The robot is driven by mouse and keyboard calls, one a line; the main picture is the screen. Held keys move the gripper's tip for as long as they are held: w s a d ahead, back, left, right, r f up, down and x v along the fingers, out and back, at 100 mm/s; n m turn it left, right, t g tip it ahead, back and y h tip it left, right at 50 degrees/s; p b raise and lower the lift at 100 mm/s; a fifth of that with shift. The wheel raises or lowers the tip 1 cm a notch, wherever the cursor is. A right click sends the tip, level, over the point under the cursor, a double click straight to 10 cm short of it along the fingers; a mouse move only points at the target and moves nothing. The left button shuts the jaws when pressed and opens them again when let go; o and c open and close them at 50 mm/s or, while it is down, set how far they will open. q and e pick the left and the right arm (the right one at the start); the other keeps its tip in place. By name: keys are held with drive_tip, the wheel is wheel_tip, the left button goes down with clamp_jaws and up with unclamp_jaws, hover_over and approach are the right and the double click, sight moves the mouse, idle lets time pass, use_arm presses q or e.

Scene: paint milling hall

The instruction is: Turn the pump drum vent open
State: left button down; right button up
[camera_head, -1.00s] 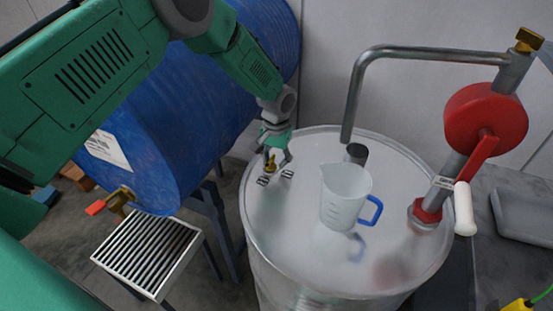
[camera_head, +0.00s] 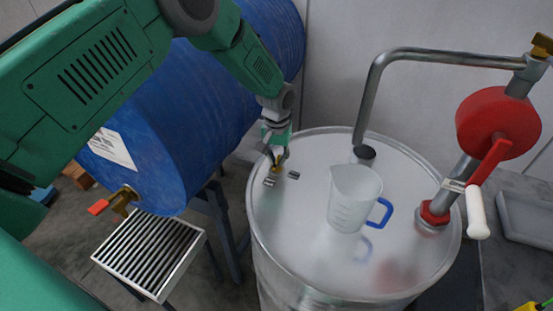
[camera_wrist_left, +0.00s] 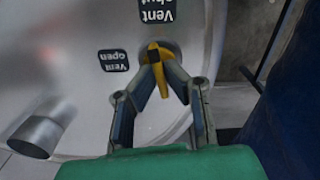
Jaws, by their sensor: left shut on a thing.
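The steel pump drum (camera_head: 300,215) stands at centre right in the head view. Its brass-yellow vent lever (camera_head: 276,168) is on the lid's left part, partly covered by my left gripper (camera_head: 277,163). In the left wrist view, the lever (camera_wrist_left: 155,68) runs from its round base down between the fingertips of my left gripper (camera_wrist_left: 161,75), which are shut on it. A "Vent open" label (camera_wrist_left: 113,61) lies left of the base and a "Vent shut" label (camera_wrist_left: 157,10) above it, both upside down. My right gripper is in neither view.
The red crank pump (camera_head: 497,125) rises at the lid's right. A blue drum (camera_head: 180,120) lies left, above a grated tray (camera_head: 150,250).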

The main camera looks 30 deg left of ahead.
use_arm(q)
drive_tip(key=shift+s+a+f+n, duration=0.15)
drive_tip(key=shift+a+f+n, duration=0.05)
drive_tip(key=shift+n, duration=0.3)
drive_tip(key=n, duration=0.1)
drive_tip(key=d+n, duration=0.1)
drive_tip(key=n, duration=0.1)
drive_tip(key=shift+n+b, duration=0.3)
drive_tip(key=n, duration=0.3)
drive_tip(key=shift+s+a+n, duration=0.1)
drive_tip(key=shift+a+n, duration=0.2)
drive_tip(key=shift+a, duration=0.05)
drive_tip(key=n, duration=0.3)
drive_tip(key=shift+d+n+b, duration=0.2)
drive_tip(key=shift+n+b, duration=0.1)
drive_tip(key=shift+b, duration=0.05)
drive_tip(key=shift+n, duration=2)
drive_tip(key=c, duration=1.7)
unclamp_jaws()
drive_tip(key=shift+w, duration=0.2)
